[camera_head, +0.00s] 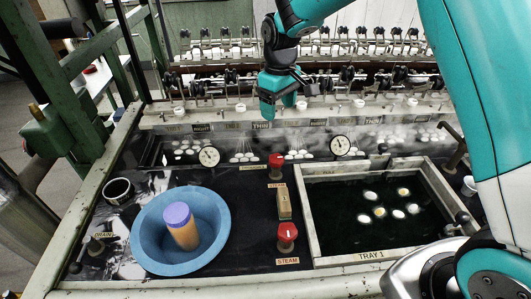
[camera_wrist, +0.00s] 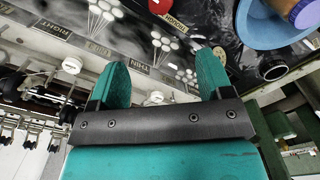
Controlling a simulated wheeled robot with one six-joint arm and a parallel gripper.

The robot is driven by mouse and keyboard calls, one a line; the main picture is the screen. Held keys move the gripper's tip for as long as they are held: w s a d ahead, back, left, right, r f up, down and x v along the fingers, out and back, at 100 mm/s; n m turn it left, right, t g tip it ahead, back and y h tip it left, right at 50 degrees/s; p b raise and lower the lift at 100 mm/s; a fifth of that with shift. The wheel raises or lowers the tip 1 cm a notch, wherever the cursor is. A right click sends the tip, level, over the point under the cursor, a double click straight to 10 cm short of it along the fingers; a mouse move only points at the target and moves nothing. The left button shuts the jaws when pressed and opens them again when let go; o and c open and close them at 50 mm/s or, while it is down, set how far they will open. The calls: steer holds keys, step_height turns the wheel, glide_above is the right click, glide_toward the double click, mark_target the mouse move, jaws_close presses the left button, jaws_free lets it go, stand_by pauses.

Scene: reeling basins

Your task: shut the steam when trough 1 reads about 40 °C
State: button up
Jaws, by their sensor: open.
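Two red steam knobs stand on the dark bench: the rear knob (camera_head: 276,162) and the front knob (camera_head: 287,232), each beside a small label reading STEAM. A square trough (camera_head: 310,215) labelled "TRAY 1" holds dark water with several pale cocoons. A round dial (camera_head: 340,145) stands behind it and another dial (camera_head: 209,156) is farther left; their readings are too small to tell. My gripper (camera_head: 279,108) is open and empty above the rear of the bench, apart from both knobs. Its two fingers (camera_wrist: 164,78) show in the wrist view, where part of a red knob (camera_wrist: 160,6) shows at the top edge.
A blue basin (camera_head: 150,222) holds an orange jar with a purple lid (camera_head: 177,214). A small wooden block (camera_head: 284,204) stands between the knobs. Reeling machinery (camera_head: 330,75) spans the back. A green frame (camera_head: 60,130) stands at left. Bare bench lies between the basin and the knobs.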

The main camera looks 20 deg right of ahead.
mark_target(276, 157)
step_height(276, 157, down, 17)
steer(key=p, duration=0.4)
steer(key=shift+f, duration=0.2)
steer(key=shift+c, duration=0.3)
steer(key=c, duration=0.9)
